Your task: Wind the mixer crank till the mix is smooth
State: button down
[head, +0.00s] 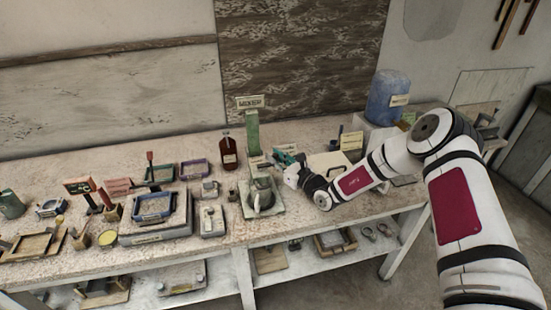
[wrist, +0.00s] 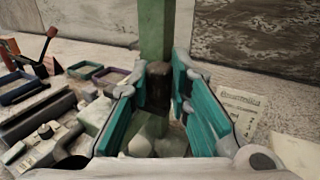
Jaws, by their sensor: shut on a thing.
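The mixer stands on the bench in the head view, with a green post (head: 253,133), a sign on top (head: 250,102) and a grey jug (head: 262,192) on a pale base. In the wrist view the green post (wrist: 157,32) rises behind my gripper. My gripper (head: 283,157) is beside the post, right of it in the head view. In the wrist view its teal-padded fingers (wrist: 160,78) stand either side of a dark upright piece (wrist: 158,88), which looks like the crank's handle. The rest of the crank and the mix inside the jug are hidden.
A dark red bottle (head: 228,151) stands left of the mixer. Trays, including a blue one (head: 154,207), and small boxes crowd the bench's left. A blue drum (head: 388,98) stands at the back right. A printed card (wrist: 240,107) lies right of my gripper.

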jog(key=c, duration=1.8)
grip_release()
jog(key=shift+s+a, duration=0.15)
jog(key=v, duration=1.2)
